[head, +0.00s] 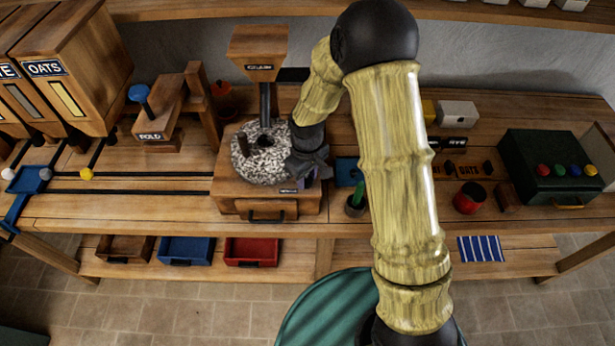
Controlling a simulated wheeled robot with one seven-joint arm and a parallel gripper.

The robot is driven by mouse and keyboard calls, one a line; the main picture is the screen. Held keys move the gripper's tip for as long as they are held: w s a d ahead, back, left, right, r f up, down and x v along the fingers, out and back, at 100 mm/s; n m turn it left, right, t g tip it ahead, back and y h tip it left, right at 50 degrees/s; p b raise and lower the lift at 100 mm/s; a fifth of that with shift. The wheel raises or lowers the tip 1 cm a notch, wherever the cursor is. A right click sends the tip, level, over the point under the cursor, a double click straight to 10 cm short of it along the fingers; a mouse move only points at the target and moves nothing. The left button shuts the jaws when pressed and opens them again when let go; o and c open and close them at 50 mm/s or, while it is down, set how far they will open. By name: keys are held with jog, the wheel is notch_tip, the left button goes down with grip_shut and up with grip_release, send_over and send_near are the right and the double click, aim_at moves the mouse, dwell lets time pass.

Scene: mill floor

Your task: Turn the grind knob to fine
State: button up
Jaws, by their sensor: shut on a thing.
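The mill is a wooden box (266,207) with a drawer in front, a speckled round grindstone (262,170) on top and a wooden hopper (257,50) above it. My gripper (306,172) is at the right side of the mill, beside the grindstone. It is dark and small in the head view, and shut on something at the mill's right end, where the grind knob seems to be. A bit of purple shows at the fingers. The knob's pointer and its fine and coarse marks are hidden or too small to read.
Wooden bins with an OATS label (46,68) stand at left, near a blue-knobbed stand (140,94). Right of the mill are a green-handled tool in a cup (356,200), a red pot (469,198) and a green box (552,167) with coloured knobs. Trays (251,252) sit below.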

aim_at(307, 179)
dwell(0.4)
jog(key=o, duration=1)
jog(key=shift+r, duration=0.1)
notch_tip(307, 179, up, 17)
jog(key=shift+r+b, duration=0.15)
jog(key=shift+b, duration=1.1)
jog(key=s+d+f+m+t, duration=0.1)
jog(key=s+d+m, duration=0.2)
jog(key=s+d, duration=0.1)
jog(key=s+d+f+m, duration=0.2)
jog(key=s+d, duration=0.2)
jog(key=d, duration=0.1)
jog(key=s+d+f+m+t, duration=0.1)
jog(key=s+d+f+m, duration=0.1)
jog(key=s+d+m, duration=0.1)
jog(key=shift+s+d+f+m+t, duration=0.15)
jog(key=shift+s+d+m+t, duration=0.15)
jog(key=shift+s+d, duration=0.65)
